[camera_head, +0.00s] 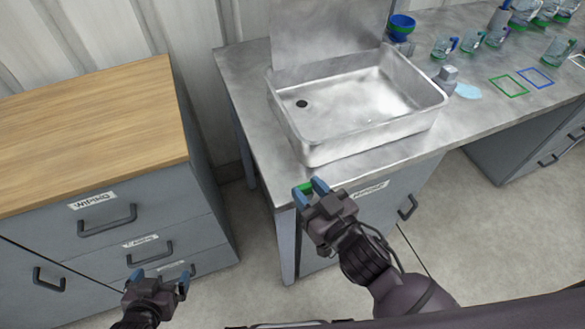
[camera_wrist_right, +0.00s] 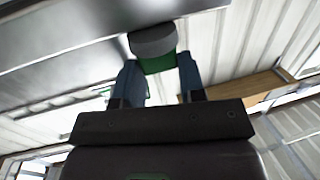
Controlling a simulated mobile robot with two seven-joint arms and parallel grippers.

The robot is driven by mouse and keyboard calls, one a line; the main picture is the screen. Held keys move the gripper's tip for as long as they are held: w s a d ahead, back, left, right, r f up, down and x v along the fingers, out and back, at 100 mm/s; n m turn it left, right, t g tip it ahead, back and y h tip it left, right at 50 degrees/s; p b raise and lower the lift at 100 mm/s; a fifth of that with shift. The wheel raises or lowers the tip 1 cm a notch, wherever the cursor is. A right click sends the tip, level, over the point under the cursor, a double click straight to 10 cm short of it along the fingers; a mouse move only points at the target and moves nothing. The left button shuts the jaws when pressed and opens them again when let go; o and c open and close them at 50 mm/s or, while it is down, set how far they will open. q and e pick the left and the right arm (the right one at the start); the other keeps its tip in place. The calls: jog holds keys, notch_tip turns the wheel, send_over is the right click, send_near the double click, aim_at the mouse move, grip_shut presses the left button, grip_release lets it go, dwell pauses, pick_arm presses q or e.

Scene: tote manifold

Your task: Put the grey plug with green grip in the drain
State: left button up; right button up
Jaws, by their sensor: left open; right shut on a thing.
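The plug (camera_wrist_right: 154,42) has a grey round body and a green grip. In the right wrist view it sits between the blue fingertips of my right gripper (camera_wrist_right: 160,80), which is shut on the green grip. In the head view my right gripper (camera_head: 311,189) is at the front left corner of the counter, with a bit of green showing between its fingers. The drain (camera_head: 302,104) is a dark round hole in the floor of the metal sink (camera_head: 375,128), towards its left side, apart from the plug. My left gripper (camera_head: 158,278) is open and empty, low in front of the drawers.
The sink's raised walls stand between my right gripper and the drain. A wooden-topped drawer cabinet (camera_head: 90,130) stands left. The sink floor looks clear.

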jog(key=v, duration=0.8)
jog(key=shift+f, duration=0.2)
jog(key=w+d+m+h, duration=0.1)
jog(key=w+d, duration=0.1)
jog(key=w+d+m+t+h, duration=0.1)
jog(key=w+d+h, duration=0.1)
jog(key=d, duration=0.1)
jog(key=w+d+r+m+t+h, duration=0.1)
jog(key=w+d+m+h, duration=0.1)
jog(key=w, duration=0.1)
jog(key=shift+d, duration=0.4)
jog(key=w+d+r+m+h, duration=0.1)
jog(key=w+d+r+h, duration=0.2)
jog(key=w+r, duration=0.2)
jog(key=shift+w+d+r+m, duration=0.3)
jog(key=shift+w+d+m, duration=0.1)
jog(key=shift+w+a+r, duration=0.15)
jog(key=shift+w+r, duration=0.05)
jog(key=shift+r, duration=0.1)
jog(key=shift+s+f, duration=0.1)
